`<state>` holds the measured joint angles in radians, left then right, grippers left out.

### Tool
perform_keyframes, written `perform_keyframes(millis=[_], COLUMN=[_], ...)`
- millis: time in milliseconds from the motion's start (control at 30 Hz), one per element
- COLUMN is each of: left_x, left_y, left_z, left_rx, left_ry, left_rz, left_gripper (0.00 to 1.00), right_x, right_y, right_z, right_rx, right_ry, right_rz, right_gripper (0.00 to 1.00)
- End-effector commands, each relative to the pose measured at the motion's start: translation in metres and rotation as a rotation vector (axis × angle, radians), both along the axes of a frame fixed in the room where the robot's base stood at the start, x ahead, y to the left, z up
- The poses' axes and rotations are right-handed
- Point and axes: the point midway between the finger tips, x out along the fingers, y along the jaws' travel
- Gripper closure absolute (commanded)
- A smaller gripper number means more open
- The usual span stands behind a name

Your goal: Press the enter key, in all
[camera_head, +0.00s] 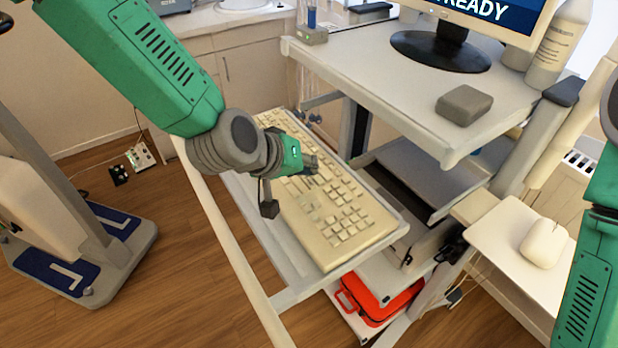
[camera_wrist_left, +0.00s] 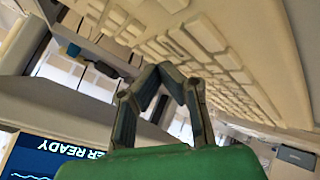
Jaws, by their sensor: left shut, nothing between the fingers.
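A cream keyboard (camera_head: 352,240) lies on a pull-out tray of the grey cart in the head view. My left gripper (camera_head: 313,164) is shut and empty, with its fingertips over the middle of the keyboard near the far edge of the main keys. In the left wrist view the fingers (camera_wrist_left: 160,70) meet in a point just below the keyboard keys (camera_wrist_left: 205,35). I cannot tell whether the tips touch a key. The enter key cannot be singled out, as the labels are too small to read. My right gripper is not in view; part of my right arm shows at the right edge.
A monitor (camera_head: 490,12) showing "READY" stands on the cart's top shelf (camera_head: 400,85), with a grey block (camera_head: 464,104) near its edge. A white mouse (camera_head: 544,243) sits on a side tray (camera_head: 495,225). A red case (camera_head: 375,300) lies below the keyboard tray (camera_head: 290,290).

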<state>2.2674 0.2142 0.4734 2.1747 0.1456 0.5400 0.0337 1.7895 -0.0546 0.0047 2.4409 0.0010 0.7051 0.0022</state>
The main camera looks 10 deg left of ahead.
Motion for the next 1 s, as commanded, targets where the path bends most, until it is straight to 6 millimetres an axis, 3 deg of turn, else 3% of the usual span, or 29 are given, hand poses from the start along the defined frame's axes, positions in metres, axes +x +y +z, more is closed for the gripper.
perform_keyframes(millis=[533, 1000], left_x=[0.000, 0.000], left_y=[0.000, 0.000], left_z=[0.049, 0.050], left_rx=[0.000, 0.000], left_ry=[0.000, 0.000], left_rz=[0.000, 0.000], left_gripper=[1.00, 1.00], right_x=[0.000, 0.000], right_y=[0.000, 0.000], right_z=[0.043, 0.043], right_rx=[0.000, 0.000], right_ry=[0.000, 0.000], right_rz=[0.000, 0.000], right_gripper=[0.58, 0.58])
